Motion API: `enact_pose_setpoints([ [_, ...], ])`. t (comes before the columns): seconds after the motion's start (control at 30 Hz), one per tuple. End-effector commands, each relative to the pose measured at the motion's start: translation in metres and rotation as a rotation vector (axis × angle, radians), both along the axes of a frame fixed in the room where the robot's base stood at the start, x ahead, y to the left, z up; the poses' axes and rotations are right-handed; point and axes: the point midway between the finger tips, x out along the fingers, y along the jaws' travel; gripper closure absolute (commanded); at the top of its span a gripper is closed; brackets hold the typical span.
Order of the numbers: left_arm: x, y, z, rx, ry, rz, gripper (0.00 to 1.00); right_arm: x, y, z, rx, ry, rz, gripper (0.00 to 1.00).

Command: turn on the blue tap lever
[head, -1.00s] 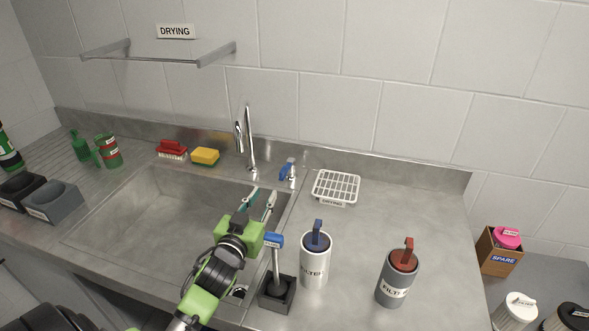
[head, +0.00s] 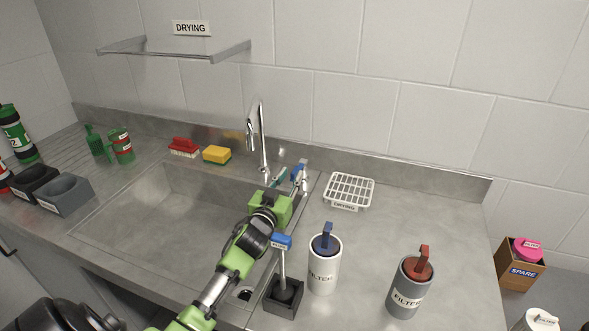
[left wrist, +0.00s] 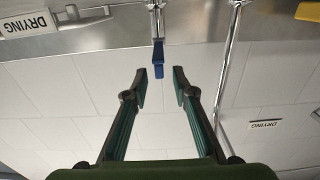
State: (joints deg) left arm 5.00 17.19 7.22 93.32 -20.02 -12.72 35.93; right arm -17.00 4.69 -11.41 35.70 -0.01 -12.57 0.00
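The blue tap lever (head: 299,171) sits on a small metal tap at the back right of the sink, beside the tall chrome faucet (head: 261,140). In the left wrist view the lever (left wrist: 158,60) shows past the fingertips, roughly in line with the gap between them. My left gripper (head: 288,180) is just in front of the lever in the head view and partly covers the tap. In the left wrist view the gripper (left wrist: 160,87) is open, with nothing between its fingers. I cannot tell whether a finger touches the lever. My right gripper is not in view.
A white drying rack (head: 349,190) lies right of the tap. A white filter (head: 323,268), a grey filter (head: 408,290) and a blue-topped tool in a black holder (head: 284,298) stand nearer. A yellow sponge (head: 217,155) and red brush (head: 184,147) lie behind the sink (head: 160,220).

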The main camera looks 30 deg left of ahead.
Motion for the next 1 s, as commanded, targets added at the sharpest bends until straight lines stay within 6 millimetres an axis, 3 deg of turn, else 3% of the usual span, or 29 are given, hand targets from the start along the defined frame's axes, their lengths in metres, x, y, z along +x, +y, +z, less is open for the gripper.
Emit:
enact_pose_setpoints([
  [0.1, 0.019, 0.004, 0.002, -0.001, -0.001, 0.000, 0.75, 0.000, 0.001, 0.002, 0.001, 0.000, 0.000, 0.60],
  [0.3, 0.034, 0.008, 0.000, 0.001, 0.000, 0.000, 0.75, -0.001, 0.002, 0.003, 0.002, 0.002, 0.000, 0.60],
  [0.63, 0.037, 0.009, 0.000, 0.000, 0.000, -0.001, 0.75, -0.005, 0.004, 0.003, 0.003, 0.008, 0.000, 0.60],
  [0.67, 0.037, 0.009, 0.000, 0.000, 0.000, -0.001, 0.78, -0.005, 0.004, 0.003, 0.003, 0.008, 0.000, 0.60],
  [0.73, 0.037, 0.009, 0.000, 0.000, 0.000, -0.001, 0.96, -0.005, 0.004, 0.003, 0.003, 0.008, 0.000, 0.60],
  [0.77, 0.037, 0.009, 0.000, 0.000, 0.000, -0.001, 1.00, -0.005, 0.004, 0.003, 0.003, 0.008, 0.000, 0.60],
  [1.0, 0.037, 0.010, 0.001, 0.002, 0.000, -0.007, 1.00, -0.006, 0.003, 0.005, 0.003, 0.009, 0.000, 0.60],
])
